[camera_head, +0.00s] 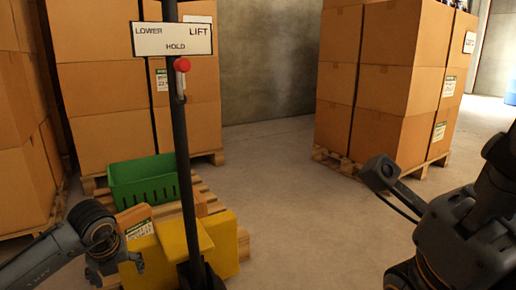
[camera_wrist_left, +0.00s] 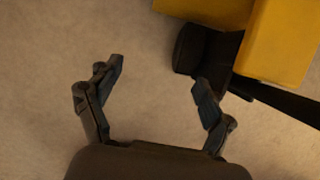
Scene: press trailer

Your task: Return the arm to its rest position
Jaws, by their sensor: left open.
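My left arm comes in from the lower left in the head view. Its gripper (camera_head: 115,270) hangs low, just left of the yellow body of a pallet jack (camera_head: 150,262). In the left wrist view the gripper (camera_wrist_left: 158,82) is open, with its two fingers spread and nothing between them but bare floor. The jack's yellow body (camera_wrist_left: 275,45) and a dark part (camera_wrist_left: 200,50) lie beyond the right finger. My right arm fills the lower right of the head view; its gripper fingers do not show.
The jack's dark upright handle (camera_head: 181,140) has a red knob (camera_head: 182,65) and a LOWER/HOLD/LIFT sign (camera_head: 174,39). A green crate (camera_head: 143,182) sits on a wooden pallet (camera_head: 203,190) behind. Stacked cartons (camera_head: 382,95) stand right and left. The concrete floor (camera_head: 300,215) is clear mid-view.

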